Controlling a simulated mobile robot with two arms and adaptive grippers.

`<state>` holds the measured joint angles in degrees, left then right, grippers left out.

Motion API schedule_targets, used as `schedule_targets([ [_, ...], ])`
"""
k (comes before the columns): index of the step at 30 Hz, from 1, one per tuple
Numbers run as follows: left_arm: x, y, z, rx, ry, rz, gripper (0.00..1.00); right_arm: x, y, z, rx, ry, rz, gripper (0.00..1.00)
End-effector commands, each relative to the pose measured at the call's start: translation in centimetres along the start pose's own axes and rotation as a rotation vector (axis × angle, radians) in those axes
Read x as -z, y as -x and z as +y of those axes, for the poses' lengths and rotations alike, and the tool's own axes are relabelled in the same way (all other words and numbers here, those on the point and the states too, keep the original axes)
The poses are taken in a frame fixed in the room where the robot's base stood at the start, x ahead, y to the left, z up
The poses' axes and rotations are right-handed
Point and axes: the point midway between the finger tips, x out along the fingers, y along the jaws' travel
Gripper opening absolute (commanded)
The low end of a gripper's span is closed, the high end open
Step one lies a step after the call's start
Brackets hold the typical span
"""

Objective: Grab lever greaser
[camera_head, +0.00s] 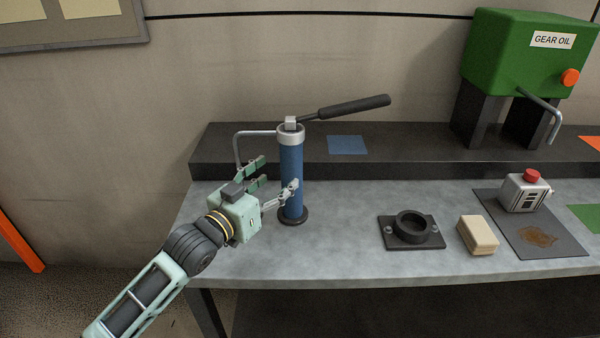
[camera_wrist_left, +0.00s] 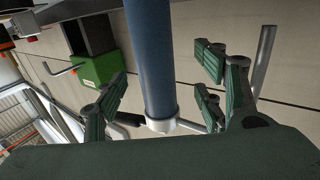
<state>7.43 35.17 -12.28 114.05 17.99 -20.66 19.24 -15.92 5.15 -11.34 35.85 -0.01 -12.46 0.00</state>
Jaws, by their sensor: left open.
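The lever greaser (camera_head: 291,170) stands upright on the workbench, with a blue barrel, a light collar, a bent grey pipe to the left and a black lever handle pointing right. My left gripper (camera_head: 277,178) is at the barrel, its fingers open around or just in front of it. In the left wrist view the blue barrel of the greaser (camera_wrist_left: 152,60) runs between the spread green finger pads of the left gripper (camera_wrist_left: 165,95), with visible gaps on both sides. The right gripper is not in view.
On the grey workbench (camera_head: 340,255) stand a black round holder (camera_head: 411,230), a tan block (camera_head: 478,235) and a small metal can with a red cap (camera_head: 524,192) on a dark mat. A green gear oil tank (camera_head: 515,50) stands on the raised back shelf (camera_head: 410,150).

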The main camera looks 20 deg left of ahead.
Motion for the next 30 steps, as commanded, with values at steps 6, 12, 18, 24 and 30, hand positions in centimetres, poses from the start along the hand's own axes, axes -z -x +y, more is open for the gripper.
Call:
schedule_targets([
  [6,0.0,-2.5,0.2,0.001,0.002,0.0,0.63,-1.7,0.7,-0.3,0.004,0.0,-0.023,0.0],
  [12,-0.6,-5.5,0.7,0.001,0.0,0.0,0.63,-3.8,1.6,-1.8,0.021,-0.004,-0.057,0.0],
  [18,-0.8,-7.0,0.7,0.0,-0.001,-0.001,0.63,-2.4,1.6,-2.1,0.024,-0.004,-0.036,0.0],
  [24,-0.8,-7.0,0.7,0.0,-0.001,-0.002,0.63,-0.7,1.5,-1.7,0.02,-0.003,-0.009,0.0],
  [30,-0.9,-7.0,0.7,0.0,-0.001,-0.002,0.46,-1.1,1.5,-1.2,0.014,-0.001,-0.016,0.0],
])
